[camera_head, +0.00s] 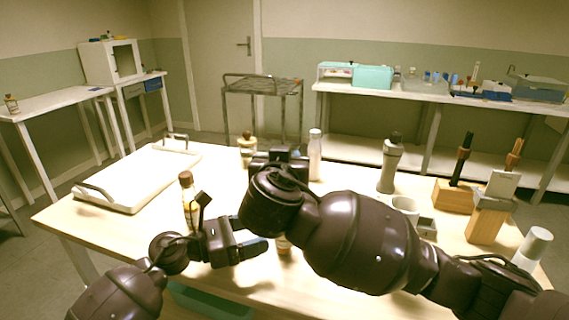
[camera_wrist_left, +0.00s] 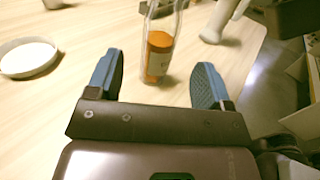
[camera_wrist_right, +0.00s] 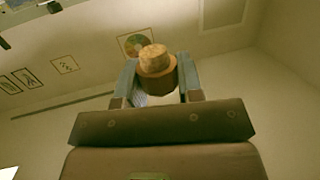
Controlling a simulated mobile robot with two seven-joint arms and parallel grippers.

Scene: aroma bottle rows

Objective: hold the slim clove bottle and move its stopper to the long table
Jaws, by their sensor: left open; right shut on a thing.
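My right gripper (camera_wrist_right: 160,85) is shut on a stopper-like piece (camera_wrist_right: 155,62) with a pale cork top and a brown collar. A whitish part shows below the collar; whether a bottle hangs under it is unclear. My left gripper (camera_wrist_left: 163,82) is open and empty. A clear slim bottle (camera_wrist_left: 160,45) with orange contents stands just beyond its fingertips, its top cut off. Another slim bottle (camera_head: 190,210) with a brown stopper stands left. I cannot tell which is clove.
A brown-topped bottle (camera_head: 247,150) shows beside my right wrist. A white tray (camera_head: 135,180) lies at the table's left. A white bottle (camera_head: 315,155), a grey bottle (camera_head: 389,165) and wooden holders (camera_head: 453,196) stand right. A long table (camera_head: 420,91) with containers is at the back wall.

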